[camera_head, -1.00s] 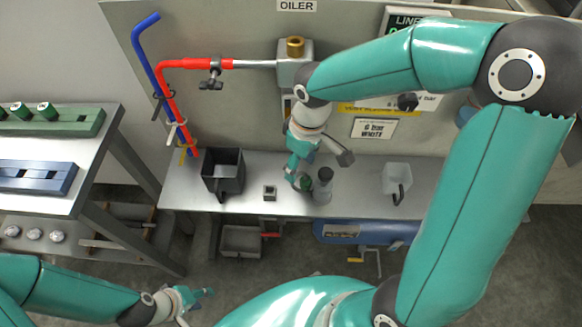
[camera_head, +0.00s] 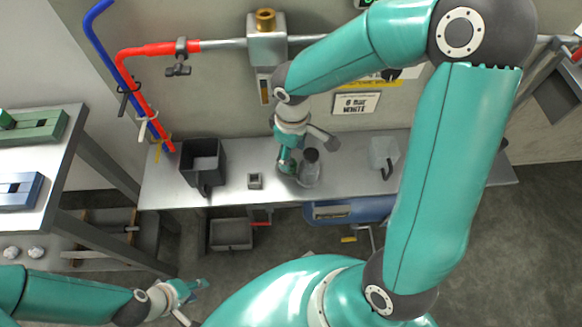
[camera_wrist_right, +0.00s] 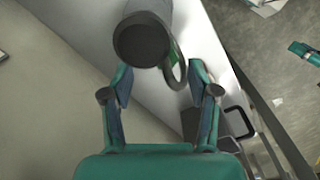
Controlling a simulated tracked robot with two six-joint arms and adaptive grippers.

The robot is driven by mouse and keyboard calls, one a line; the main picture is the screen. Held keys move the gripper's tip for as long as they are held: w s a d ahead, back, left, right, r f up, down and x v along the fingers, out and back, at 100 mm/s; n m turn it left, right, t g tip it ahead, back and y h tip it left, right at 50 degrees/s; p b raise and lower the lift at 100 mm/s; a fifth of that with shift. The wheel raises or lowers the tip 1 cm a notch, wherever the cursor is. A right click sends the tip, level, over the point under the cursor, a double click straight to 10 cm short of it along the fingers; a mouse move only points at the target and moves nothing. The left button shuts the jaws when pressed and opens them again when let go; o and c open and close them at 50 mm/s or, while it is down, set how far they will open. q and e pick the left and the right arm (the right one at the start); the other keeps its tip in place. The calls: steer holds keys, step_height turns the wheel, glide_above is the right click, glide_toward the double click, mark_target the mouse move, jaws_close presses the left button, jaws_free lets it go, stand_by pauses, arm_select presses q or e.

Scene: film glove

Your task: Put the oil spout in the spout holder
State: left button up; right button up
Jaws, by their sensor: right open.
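A grey, dark-capped cylindrical vessel (camera_head: 308,172) stands upright on the bench, probably part of the oiler set. In the right wrist view its round dark end (camera_wrist_right: 141,40) faces me, with a dark curved loop (camera_wrist_right: 179,70) and a green part beside it. I cannot tell which part is the oil spout. A small square grey socket (camera_head: 255,181), likely the spout holder, sits on the bench to the left. My right gripper (camera_head: 287,166) is open beside the vessel; its fingers (camera_wrist_right: 161,82) are apart, nothing between the tips. My left gripper (camera_head: 195,292) is low at the left, away from the bench.
A dark open bin (camera_head: 203,165) stands left on the metal bench (camera_head: 232,165). A pale translucent cup (camera_head: 383,152) stands right of the vessel. Red and blue pipes (camera_head: 140,90) run at the back left. A second table (camera_head: 60,190) is at the far left.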

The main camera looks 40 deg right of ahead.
mark_target(291, 170)
steer(key=f, duration=0.1)
steer(key=f+b, duration=0.1)
steer(key=f, duration=0.3)
steer(key=shift+s+a+f, duration=0.1)
steer(key=shift+a, duration=0.2)
jaws_close()
